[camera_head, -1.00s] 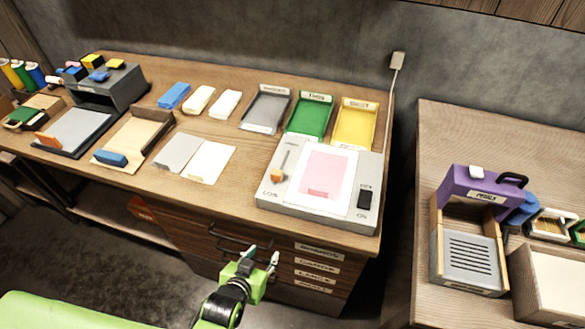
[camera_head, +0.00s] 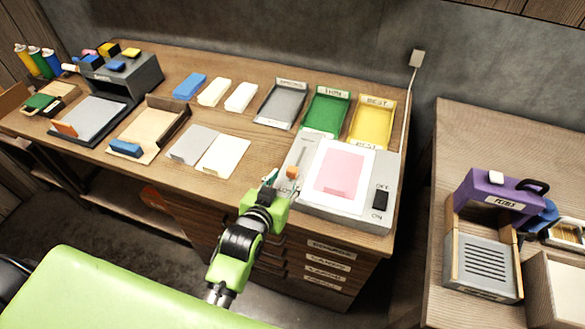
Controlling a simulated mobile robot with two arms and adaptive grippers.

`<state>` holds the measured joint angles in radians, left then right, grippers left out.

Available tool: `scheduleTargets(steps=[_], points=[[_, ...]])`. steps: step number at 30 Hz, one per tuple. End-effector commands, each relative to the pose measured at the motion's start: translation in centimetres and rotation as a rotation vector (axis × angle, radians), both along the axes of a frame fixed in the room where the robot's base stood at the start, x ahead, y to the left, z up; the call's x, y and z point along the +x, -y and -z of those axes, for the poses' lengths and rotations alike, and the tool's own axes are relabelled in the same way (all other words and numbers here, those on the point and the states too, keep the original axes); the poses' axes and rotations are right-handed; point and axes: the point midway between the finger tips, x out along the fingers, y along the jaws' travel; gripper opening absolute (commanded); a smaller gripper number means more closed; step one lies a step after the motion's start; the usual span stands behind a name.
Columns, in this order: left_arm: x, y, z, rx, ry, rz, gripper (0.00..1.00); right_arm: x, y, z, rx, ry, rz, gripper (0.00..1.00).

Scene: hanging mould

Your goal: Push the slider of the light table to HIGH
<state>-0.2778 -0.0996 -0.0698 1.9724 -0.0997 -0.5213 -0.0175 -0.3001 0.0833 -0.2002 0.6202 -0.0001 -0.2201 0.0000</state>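The light table (camera_head: 384,168) is a pale grey panel at the right front of the desk. Its slider has an orange knob (camera_head: 292,172) at the near, LOW end of a slot that runs away from me. The LOW label is partly hidden by my gripper. My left gripper (camera_head: 281,185), green with dark fingers, is at the table's front left corner, just nearer to me than the knob. Its fingers look apart with nothing between them; I cannot tell whether one touches the knob. My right gripper is not in view.
A pink sheet on white (camera_head: 341,173) lies right of the slider, and a black OFF/ON switch (camera_head: 380,200) is at the right. Grey, green (camera_head: 325,111) and yellow trays stand behind. White (camera_head: 223,156) and grey cards lie left. Drawers are below the front edge.

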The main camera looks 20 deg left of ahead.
Motion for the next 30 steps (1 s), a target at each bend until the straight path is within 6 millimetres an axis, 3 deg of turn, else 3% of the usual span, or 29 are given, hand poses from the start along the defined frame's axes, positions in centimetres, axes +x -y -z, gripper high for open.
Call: scheduleTargets(steps=[3, 10, 24, 29, 30], points=[[2.0, 0.1, 0.7, -0.001, 0.000, 0.000, 0.39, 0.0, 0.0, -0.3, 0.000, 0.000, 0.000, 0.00], [4.7, 0.2, 1.9, 0.000, 0.000, 0.001, 0.39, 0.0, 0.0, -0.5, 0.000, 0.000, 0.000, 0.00], [5.7, 0.2, 2.4, -0.001, 0.000, 0.000, 0.39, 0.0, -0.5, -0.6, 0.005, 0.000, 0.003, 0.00], [5.7, 0.2, 2.4, -0.001, 0.000, 0.000, 0.00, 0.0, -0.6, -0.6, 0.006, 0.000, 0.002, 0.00], [5.7, 0.2, 2.4, -0.001, 0.000, 0.000, 0.00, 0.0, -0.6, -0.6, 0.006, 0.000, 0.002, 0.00]])
